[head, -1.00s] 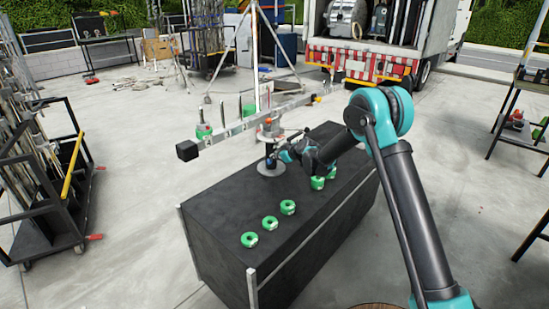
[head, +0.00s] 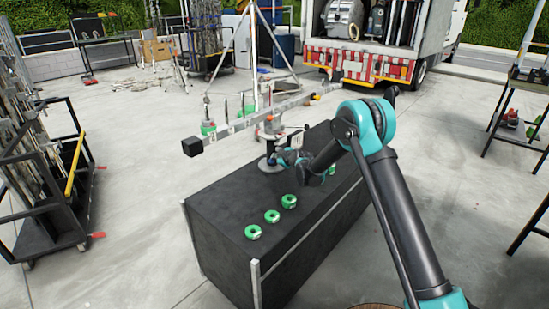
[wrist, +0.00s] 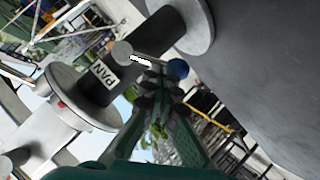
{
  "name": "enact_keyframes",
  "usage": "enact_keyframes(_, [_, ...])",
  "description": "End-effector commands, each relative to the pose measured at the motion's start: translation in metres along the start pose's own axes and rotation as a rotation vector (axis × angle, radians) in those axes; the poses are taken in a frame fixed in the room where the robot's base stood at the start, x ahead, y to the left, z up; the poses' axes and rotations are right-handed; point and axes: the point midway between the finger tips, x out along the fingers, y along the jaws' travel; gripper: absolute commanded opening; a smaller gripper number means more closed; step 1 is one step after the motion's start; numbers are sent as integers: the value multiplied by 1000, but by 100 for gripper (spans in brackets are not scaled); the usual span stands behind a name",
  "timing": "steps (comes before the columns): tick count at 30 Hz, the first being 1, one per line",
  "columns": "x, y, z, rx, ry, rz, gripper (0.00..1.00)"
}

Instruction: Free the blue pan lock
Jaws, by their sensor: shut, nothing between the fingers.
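The pan lock is a short grey lever with a blue knob (wrist: 178,68) beside the PAN label (wrist: 103,75) on the dark post in the wrist view. My gripper (wrist: 156,74) is shut and empty. Its fingertips are right beside the lever, close to the knob, and partly overlap it in the picture; I cannot tell whether they touch. In the head view my gripper (head: 281,158) is at the column of the crane head (head: 268,128), above its round base plate (head: 270,166). The lever is too small to make out there.
The head stands on a long black case (head: 225,203). Several green wheels (head: 272,216) lie on its top near my arm. A cart (head: 55,205) stands at the left.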

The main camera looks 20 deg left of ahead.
Motion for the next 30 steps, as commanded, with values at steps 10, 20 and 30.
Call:
enact_keyframes(10, [11,-9,14,-273,1,182,0])
enact_keyframes(20, [19,-10,27,-466,0,311,0])
enact_keyframes(30, [25,-13,36,-461,0,307,0])
